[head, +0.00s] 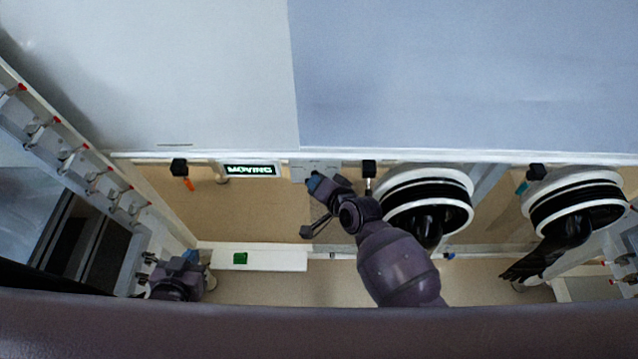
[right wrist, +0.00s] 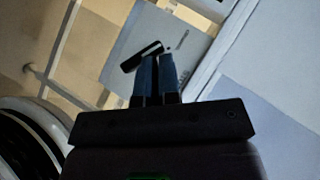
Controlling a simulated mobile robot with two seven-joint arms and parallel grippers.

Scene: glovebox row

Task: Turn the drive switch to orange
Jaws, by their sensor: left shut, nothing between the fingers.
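In the right wrist view, a black bar-shaped handle (right wrist: 141,57), which looks like the drive switch, sits tilted on a grey panel (right wrist: 185,45). A small white mark lies near its right end. My right gripper (right wrist: 157,55) has its two blue fingers close together, with their tips beside or just under the bar; I cannot tell whether they touch it. In the head view, my right gripper (head: 315,181) covers part of the grey panel (head: 318,165) and hides the handle. My left gripper (head: 190,257) is shut and empty at the lower left, far from the panel.
A display (head: 249,170) reads MOVING. An orange tag (head: 188,184) hangs at left and a teal tag (head: 521,187) at right. Black-and-white glove ports (head: 428,180) stand close right of my right arm. A white box (head: 270,257) with a green square is below. A slanted rack (head: 75,150) lines the left.

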